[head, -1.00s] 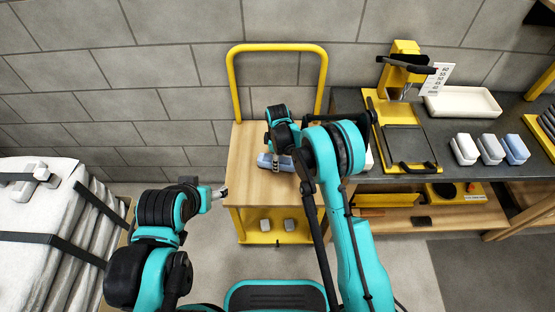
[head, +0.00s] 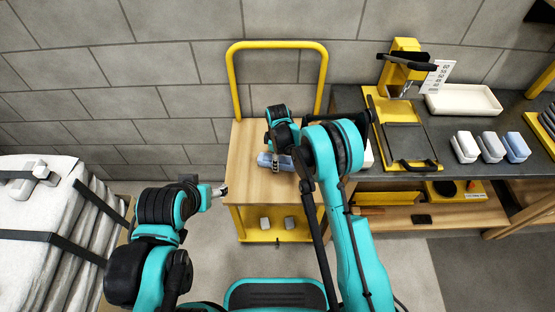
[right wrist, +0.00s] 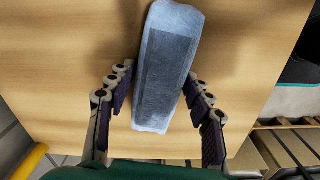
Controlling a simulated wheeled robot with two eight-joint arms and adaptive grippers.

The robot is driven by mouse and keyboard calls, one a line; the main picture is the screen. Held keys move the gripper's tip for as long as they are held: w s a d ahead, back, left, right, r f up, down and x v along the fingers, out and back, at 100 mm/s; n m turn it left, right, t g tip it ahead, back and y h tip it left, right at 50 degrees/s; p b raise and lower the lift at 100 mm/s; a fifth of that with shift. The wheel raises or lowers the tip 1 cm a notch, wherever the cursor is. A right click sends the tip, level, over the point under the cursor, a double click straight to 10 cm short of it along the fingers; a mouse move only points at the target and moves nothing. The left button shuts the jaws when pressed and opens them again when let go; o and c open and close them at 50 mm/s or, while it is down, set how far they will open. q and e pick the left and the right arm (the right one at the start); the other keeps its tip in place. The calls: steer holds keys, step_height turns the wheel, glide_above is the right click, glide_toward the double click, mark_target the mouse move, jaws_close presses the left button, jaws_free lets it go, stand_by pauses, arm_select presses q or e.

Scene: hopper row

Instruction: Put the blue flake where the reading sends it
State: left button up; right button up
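A long pale-blue block with a dark grey top face, which I take for the blue flake (head: 266,159), lies on the wooden top of the yellow-framed cart. In the right wrist view the blue block (right wrist: 165,70) lies between my right gripper's fingers (right wrist: 158,88), which are spread either side of it. Wood shows between the left finger and the block; contact on the right side is unclear. In the head view my right gripper (head: 275,162) is partly hidden by its arm. My left gripper (head: 222,191) is beside the cart's left edge, too small to read. No legible reading shows.
A dark bench (head: 440,130) at right holds a yellow press-like device (head: 404,65), a printed card (head: 438,78), a cream tray (head: 462,101), and white (head: 464,148), grey (head: 490,147) and blue (head: 516,147) blocks. White stacked sacks (head: 40,215) stand at left. The cart's left top is clear.

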steer(key=shift+o, duration=1)
step_height(320, 180, up, 12)
steer(key=shift+r, duration=0.1)
stand_by(0.4)
steer(key=s+d+r+m+t, duration=0.2)
steer(key=s+d+r+m, duration=0.3)
steer(key=r, duration=0.3)
steer(key=s+d+r+m+t, duration=0.1)
steer(key=s+d+r+m, duration=0.1)
steer(key=s+d+r, duration=0.4)
steer(key=s+d+m+t, duration=0.2)
steer(key=s+d+m, duration=0.1)
steer(key=s, duration=0.5)
steer(key=s+d+r+m+t, duration=0.1)
steer(key=s+d+m+t, duration=0.1)
steer(key=s+m, duration=0.3)
steer(key=s+d, duration=0.1)
steer(key=s, duration=0.3)
steer(key=shift+s+d+r+m, duration=0.15)
steer(key=shift+d+m, duration=0.2)
steer(key=shift+m, duration=0.05)
